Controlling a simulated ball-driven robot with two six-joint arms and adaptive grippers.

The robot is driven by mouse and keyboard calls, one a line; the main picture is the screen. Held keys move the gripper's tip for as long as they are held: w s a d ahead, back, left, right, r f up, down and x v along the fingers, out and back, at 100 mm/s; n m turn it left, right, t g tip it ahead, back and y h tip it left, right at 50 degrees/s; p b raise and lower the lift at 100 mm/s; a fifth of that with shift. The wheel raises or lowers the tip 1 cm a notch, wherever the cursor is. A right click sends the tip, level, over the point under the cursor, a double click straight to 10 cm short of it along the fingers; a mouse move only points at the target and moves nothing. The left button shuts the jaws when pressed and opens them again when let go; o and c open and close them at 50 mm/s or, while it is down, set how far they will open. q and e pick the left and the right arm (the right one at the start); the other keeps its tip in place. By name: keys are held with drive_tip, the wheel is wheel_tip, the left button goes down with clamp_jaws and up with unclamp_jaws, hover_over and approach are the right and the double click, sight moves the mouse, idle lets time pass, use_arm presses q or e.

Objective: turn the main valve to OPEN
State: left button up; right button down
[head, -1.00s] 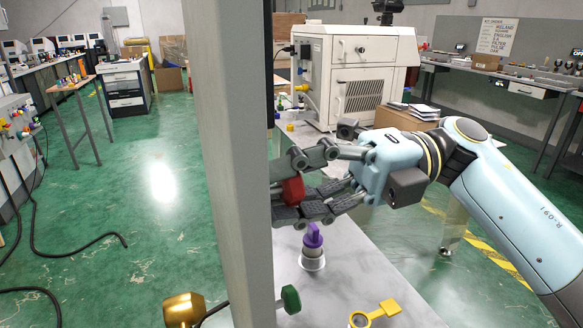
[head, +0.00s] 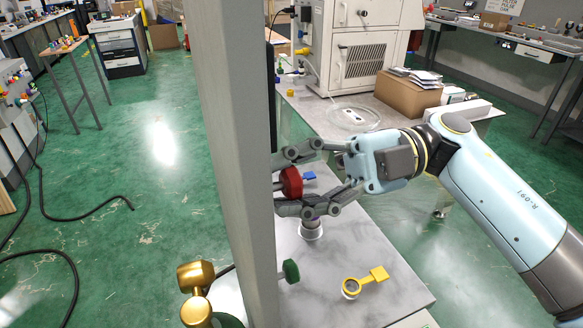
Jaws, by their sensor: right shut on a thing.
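A red round valve handle (head: 291,182) sticks out from the right side of a tall grey panel (head: 225,150), seen nearly edge-on. I take it to be the main valve; no OPEN mark can be read from here. My right gripper (head: 283,180) reaches in from the right and is shut on the red handle, one finger above and one below it. The panel's face and the handle's far side are mostly hidden. My left gripper is not in view.
A brass fitting (head: 196,277) stands left of the panel. A cardboard box (head: 407,96) sits behind.

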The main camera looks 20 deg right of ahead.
drive_tip(key=shift+f, duration=0.1)
idle(0.4)
drive_tip(key=c, duration=0.9)
unclamp_jaws()
drive_tip(key=shift+c, duration=0.2)
drive_tip(key=d, duration=1.2)
drive_tip(key=shift+w, duration=0.2)
